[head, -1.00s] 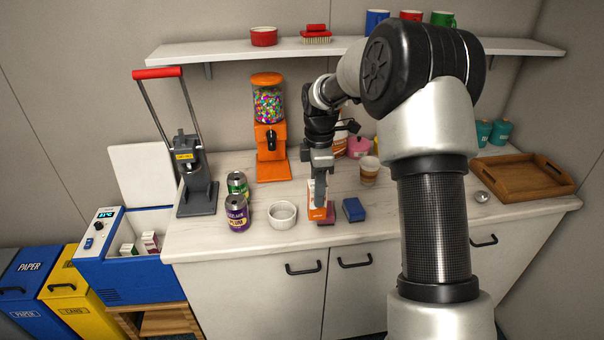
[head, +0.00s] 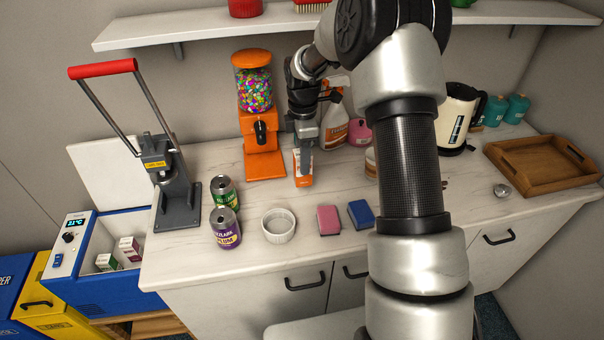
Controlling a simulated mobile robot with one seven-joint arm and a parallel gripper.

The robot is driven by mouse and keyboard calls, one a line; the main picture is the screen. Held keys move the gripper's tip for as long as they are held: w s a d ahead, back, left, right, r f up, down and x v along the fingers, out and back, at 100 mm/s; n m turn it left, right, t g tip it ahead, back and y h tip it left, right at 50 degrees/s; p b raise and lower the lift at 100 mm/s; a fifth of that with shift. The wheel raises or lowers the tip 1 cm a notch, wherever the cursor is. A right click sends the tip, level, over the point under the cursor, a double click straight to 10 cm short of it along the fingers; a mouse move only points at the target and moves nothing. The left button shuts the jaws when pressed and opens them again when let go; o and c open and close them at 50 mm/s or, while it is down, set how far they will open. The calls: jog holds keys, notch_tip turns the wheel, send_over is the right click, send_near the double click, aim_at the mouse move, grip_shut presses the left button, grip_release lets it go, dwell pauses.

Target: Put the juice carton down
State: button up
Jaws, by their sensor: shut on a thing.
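The juice carton (head: 304,181), white and orange, is between the fingers of my gripper (head: 304,168) in the head view. My gripper points down and is shut on the carton, and its finger hides part of it. The carton is upright over the counter (head: 340,185), just right of the orange candy dispenser (head: 264,165) and behind the pink sponge (head: 328,218). I cannot tell whether its base touches the counter.
A white ramekin (head: 278,226), a blue sponge (head: 360,214) and two cans (head: 226,229) stand toward the front. A spray bottle (head: 335,125) is behind my gripper. A blue cooler (head: 120,282) holding small cartons is at left; a wooden tray (head: 535,178) is at right.

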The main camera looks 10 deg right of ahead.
jog(key=shift+f, duration=2.5)
jog(key=shift+f, duration=0.1)
jog(key=o, duration=1.2)
